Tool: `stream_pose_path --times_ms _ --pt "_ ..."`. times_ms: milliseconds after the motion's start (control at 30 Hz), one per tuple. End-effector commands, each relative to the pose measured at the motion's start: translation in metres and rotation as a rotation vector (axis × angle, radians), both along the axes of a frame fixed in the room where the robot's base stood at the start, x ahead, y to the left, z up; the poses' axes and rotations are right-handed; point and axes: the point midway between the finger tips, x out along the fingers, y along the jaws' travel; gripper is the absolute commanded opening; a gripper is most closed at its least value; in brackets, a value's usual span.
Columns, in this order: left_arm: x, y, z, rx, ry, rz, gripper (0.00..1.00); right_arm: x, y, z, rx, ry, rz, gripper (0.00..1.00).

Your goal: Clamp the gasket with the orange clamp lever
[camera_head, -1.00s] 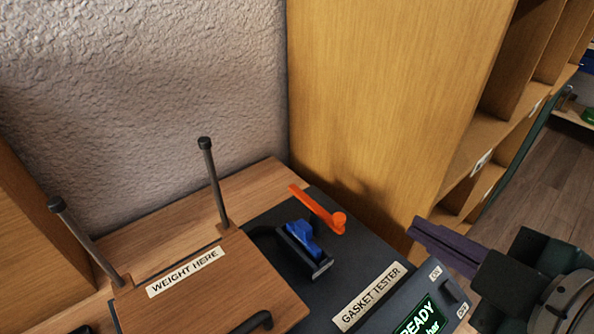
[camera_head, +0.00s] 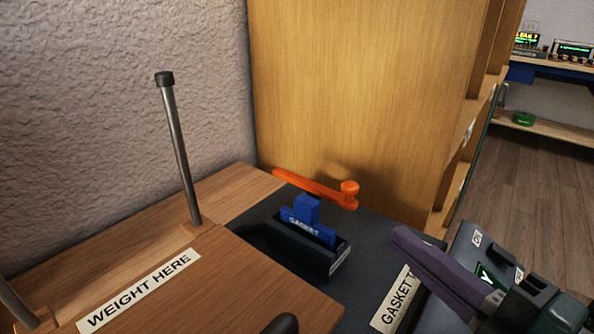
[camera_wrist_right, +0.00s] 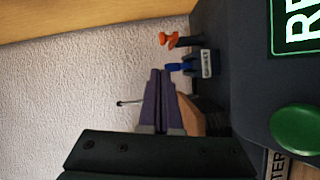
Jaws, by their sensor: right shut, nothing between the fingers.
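The orange clamp lever (camera_head: 318,188) stands at the back of the dark gasket tester, behind the gasket, its arm reaching to the left from a round knob. The blue gasket (camera_head: 307,220) sits upright in a black holder (camera_head: 308,247) on the tester. In the right wrist view the lever (camera_wrist_right: 166,39) and gasket (camera_wrist_right: 180,67) show beyond my fingertips. My right gripper (camera_head: 398,236) is shut and empty, to the right of the holder and apart from the lever; its purple fingers also show in the right wrist view (camera_wrist_right: 160,75).
A wooden board (camera_head: 215,280) labelled WEIGHT HERE with upright posts (camera_head: 180,150) stands left of the holder. A wooden cabinet (camera_head: 350,90) rises close behind the lever. A green button (camera_wrist_right: 296,129) and lit display are on the tester's right part.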

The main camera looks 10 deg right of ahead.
Motion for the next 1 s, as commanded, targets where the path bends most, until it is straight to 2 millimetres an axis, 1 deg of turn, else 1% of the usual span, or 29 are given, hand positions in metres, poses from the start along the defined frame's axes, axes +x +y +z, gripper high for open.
stream_pose_path --times_ms 167,267,500,600,700,833,1000 --pt "0.0 0.0 0.0 0.0 0.0 0.0 0.72 0.004 0.001 0.0 0.001 -0.001 0.0 0.0" --pt "0.0 0.0 -0.001 0.0 0.0 -0.001 0.72 0.014 0.003 0.0 0.001 -0.001 -0.001 0.0" --pt "0.0 0.0 -0.005 0.002 0.0 -0.002 0.72 0.056 0.015 -0.003 0.003 -0.002 -0.001 0.0" --pt "0.0 0.001 -0.007 0.004 -0.001 -0.004 0.72 0.073 0.02 -0.003 0.002 -0.003 -0.001 0.0" --pt "0.0 0.002 -0.009 0.007 -0.001 -0.005 0.72 0.085 0.023 -0.005 0.003 0.0 0.0 0.0" --pt "0.0 0.002 -0.01 0.008 0.0 -0.006 0.72 0.094 0.026 -0.005 0.001 0.0 -0.001 0.0" --pt "0.0 0.002 -0.01 0.009 0.0 -0.005 0.72 0.097 0.027 -0.005 0.001 0.001 0.0 0.0"
